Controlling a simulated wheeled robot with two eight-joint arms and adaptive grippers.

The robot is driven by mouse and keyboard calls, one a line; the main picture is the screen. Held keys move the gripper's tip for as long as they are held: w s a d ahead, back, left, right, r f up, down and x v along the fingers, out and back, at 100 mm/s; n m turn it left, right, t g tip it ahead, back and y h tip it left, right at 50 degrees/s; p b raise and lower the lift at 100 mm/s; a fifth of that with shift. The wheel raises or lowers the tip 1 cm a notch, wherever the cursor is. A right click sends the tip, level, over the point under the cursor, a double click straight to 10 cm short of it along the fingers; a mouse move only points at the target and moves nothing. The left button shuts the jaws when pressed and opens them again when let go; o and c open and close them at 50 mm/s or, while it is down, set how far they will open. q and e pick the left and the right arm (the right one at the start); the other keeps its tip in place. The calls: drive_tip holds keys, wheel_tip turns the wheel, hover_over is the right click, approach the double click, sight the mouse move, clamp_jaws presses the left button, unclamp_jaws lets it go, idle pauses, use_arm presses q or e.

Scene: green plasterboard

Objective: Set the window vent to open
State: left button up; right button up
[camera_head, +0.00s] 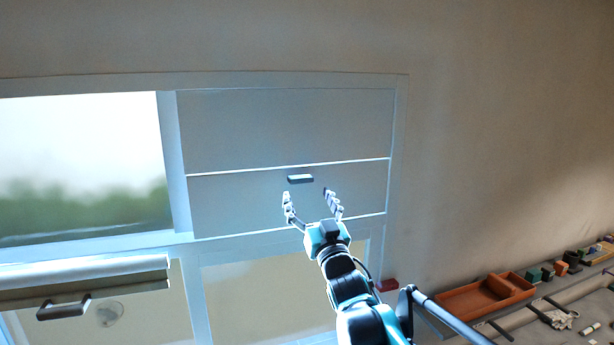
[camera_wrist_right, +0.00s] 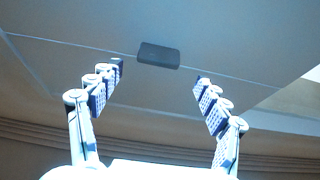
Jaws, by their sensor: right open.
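The window vent is a grey panel (camera_head: 235,205) in the upper right part of the window frame, with a bright line along its top and bottom edges. A small dark handle (camera_head: 300,179) sits near its top edge. My right gripper (camera_head: 312,198) is open and empty in front of the panel, just below the handle. In the right wrist view the handle (camera_wrist_right: 159,55) lies beyond and between the open fingertips (camera_wrist_right: 158,75), apart from them. My left gripper is not in view.
A rolled blind (camera_head: 85,280) with a dark handle (camera_head: 63,307) is at the lower left. A brown tray (camera_head: 470,303) and several small blocks lie on a surface at the lower right. The wall (camera_head: 500,130) right of the window is bare.

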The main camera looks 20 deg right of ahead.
drive_tip(key=x, duration=0.2)
drive_tip(key=p+x, duration=0.1)
drive_tip(key=x, duration=0.2)
drive_tip(key=shift+w+d+f, duration=0.1)
drive_tip(key=shift+w+d, duration=0.15)
drive_tip(key=shift+w+a, duration=0.1)
drive_tip(key=shift+w, duration=0.05)
drive_tip(key=shift+a, duration=0.1)
drive_tip(key=c, duration=1.7)
drive_tip(key=t+b, duration=0.5)
drive_tip(key=b, duration=0.4)
approach(303, 183)
drive_tip(key=shift+r, duration=1.35)
drive_tip(key=shift+a+f+g, duration=0.1)
drive_tip(key=shift+g, duration=0.2)
drive_tip(key=o, duration=1.7)
drive_tip(key=shift+w, duration=0.1)
